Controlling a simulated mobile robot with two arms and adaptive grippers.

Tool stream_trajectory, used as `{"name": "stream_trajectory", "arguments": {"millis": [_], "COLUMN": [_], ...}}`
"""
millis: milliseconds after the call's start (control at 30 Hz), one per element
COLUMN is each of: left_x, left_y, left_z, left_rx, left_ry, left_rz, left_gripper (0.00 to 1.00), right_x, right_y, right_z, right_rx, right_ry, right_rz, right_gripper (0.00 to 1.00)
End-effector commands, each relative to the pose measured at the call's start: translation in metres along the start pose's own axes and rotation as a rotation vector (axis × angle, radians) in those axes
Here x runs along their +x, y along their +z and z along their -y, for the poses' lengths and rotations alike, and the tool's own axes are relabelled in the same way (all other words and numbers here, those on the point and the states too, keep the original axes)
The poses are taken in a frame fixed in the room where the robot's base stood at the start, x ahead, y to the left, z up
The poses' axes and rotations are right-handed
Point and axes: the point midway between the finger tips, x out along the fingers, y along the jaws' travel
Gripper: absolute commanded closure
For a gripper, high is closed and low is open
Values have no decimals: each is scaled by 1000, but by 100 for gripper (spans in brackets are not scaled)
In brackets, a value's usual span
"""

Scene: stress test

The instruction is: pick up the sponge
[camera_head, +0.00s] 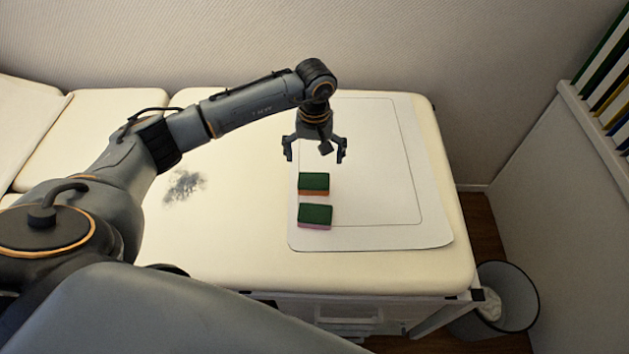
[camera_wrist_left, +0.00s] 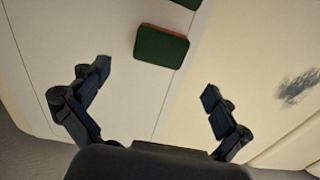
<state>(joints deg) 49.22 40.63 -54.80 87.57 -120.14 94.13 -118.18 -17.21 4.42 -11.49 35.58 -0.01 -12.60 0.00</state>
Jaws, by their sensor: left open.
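Two sponges with green tops lie on the white mat (camera_head: 385,239) on the cream padded table. The farther sponge (camera_head: 313,182) has an orange lower layer. The nearer sponge (camera_head: 315,215) has a pink lower layer. My left gripper (camera_head: 315,158) is open and empty, pointing down just behind the farther sponge and apart from it. In the left wrist view, the farther sponge (camera_wrist_left: 161,46) lies beyond the open fingers of my left gripper (camera_wrist_left: 155,85). The nearer sponge (camera_wrist_left: 188,3) is cut off at the top edge. My right gripper is not in view.
The cream table (camera_head: 235,255) has a dark smudge (camera_head: 184,187) left of the mat. A waste bin (camera_head: 508,300) stands on the floor at the right front corner. A shelf of binders (camera_head: 603,80) is at the far right. The mat right of the sponges is clear.

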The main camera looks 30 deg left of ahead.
Motion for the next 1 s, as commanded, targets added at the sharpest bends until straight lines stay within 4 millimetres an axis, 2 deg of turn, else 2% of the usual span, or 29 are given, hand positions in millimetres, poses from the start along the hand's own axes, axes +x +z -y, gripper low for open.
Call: {"name": "stream_trajectory", "arguments": {"millis": [133,433,567,700,1000], "left_x": [27,51,71,89,94], "left_y": [1,2,4,3,2], "left_z": [-1,0,1,1,1], "left_rx": [-1,-1,-2,-2,-1], "left_ry": [2,4,3,4,5], "left_rz": [3,4,5,3,0], "left_gripper": [0,0,0,0,2], "right_x": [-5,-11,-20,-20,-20], "right_y": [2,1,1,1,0], "right_z": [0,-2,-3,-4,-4], "right_rx": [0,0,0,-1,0], "right_ry": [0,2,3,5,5], "right_rz": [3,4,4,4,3], "right_gripper": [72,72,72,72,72]}}
